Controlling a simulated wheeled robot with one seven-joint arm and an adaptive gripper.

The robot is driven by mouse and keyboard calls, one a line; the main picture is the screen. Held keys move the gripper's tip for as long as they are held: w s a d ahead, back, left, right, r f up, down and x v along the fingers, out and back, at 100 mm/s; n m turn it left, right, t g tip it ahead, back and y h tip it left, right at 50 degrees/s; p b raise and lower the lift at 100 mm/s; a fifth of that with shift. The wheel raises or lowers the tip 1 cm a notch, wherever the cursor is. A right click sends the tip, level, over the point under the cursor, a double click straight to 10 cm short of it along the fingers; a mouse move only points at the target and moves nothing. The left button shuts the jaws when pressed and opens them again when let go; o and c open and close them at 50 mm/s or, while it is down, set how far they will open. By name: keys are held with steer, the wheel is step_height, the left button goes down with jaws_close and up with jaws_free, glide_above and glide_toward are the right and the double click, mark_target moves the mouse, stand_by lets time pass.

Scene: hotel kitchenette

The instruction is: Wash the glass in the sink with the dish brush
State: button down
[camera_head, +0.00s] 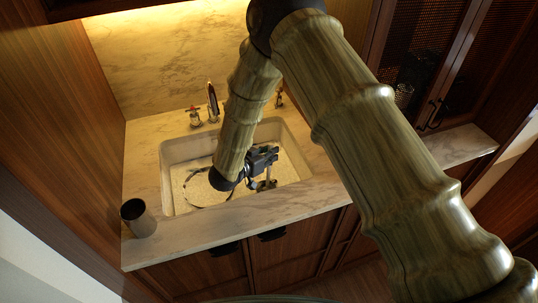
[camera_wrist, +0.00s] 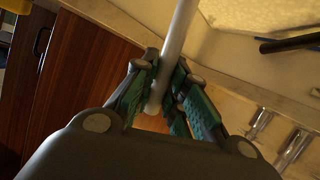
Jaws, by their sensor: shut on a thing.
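My gripper (camera_head: 264,160) is over the right half of the sink basin (camera_head: 166,180). In the wrist view my gripper (camera_wrist: 168,85) is shut on a pale, slim rod (camera_wrist: 181,25), which looks like the dish brush's handle. The rod's far end runs out of the top of the wrist view, so no bristles show there. In the head view a small grey-brown shape shows below the gripper in the basin; I cannot tell whether it is the brush or the glass. I cannot make out the glass clearly in either view.
A dark grey metal cup (camera_head: 139,217) stands on the marble counter (camera_head: 215,232), left of the sink. A chrome faucet (camera_head: 212,101) and its handle (camera_head: 194,117) stand behind the basin. A dark stick-like thing (camera_wrist: 290,43) shows in the wrist view. A wooden wall closes the left side.

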steer(key=shift+s+a+r, duration=0.1)
steer(key=shift+s+a, duration=0.1)
steer(key=shift+a, duration=0.1)
steer(key=w+r+p, duration=0.4)
steer(key=r, duration=0.5)
steer(key=shift+d+r+p, duration=0.15)
steer(key=shift+d+p, duration=0.25)
steer(key=shift+d, duration=0.05)
stand_by(0.7)
stand_by(0.5)
steer(key=shift+s+r+p, duration=0.1)
steer(key=shift+r+p, duration=1.15)
steer(key=shift+r, duration=1.2)
